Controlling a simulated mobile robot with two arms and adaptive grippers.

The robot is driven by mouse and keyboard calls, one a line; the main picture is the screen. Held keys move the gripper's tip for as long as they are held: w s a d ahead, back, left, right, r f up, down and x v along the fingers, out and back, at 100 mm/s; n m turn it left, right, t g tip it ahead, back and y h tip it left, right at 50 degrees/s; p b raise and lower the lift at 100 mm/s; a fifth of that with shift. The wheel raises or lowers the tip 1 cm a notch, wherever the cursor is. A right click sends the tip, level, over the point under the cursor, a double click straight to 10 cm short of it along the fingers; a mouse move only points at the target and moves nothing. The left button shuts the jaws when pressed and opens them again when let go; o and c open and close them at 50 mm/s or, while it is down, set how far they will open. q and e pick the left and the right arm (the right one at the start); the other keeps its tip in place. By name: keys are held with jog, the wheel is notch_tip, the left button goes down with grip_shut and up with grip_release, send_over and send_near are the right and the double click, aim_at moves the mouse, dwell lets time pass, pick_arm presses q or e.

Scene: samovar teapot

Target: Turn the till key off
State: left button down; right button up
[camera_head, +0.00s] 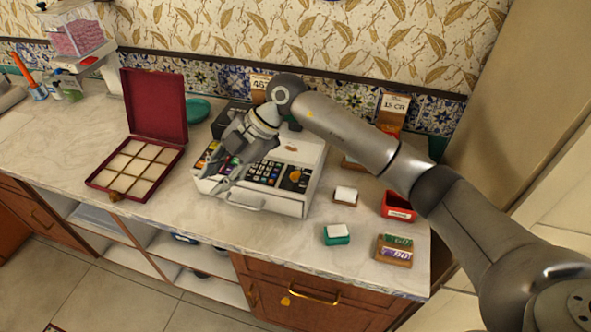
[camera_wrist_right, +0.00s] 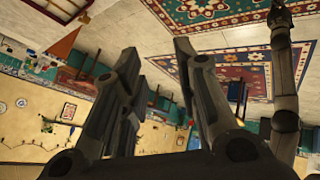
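The white till (camera_head: 256,202) stands on the marble counter, with dark keys and an orange-marked panel on its sloping top and a handle on its front drawer. My right gripper (camera_head: 220,168) points down over the left part of the till's top, hiding some of it; I cannot tell whether it touches. In the right wrist view the two fingers (camera_wrist_right: 157,52) are apart with nothing between them. I cannot make out the till key; it may be hidden behind the gripper or too small. My left gripper is not in view.
An open maroon compartment box (camera_head: 155,105) stands left of the till. Right of it are a red box (camera_head: 398,207), a green box (camera_head: 336,235) and a banknote tray (camera_head: 394,250). The counter's front left is clear.

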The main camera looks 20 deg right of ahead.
jog(key=w+d+m+h, duration=0.25)
jog(key=d+h, duration=0.25)
jog(key=d, duration=0.5)
jog(key=m+h, duration=0.2)
jog(key=h, duration=0.1)
send_near(296, 172)
notch_tip(296, 172, down, 8)
jog(key=p, duration=0.3)
jog(key=shift+a+f, duration=0.15)
jog(key=shift+f, duration=0.65)
grip_shut()
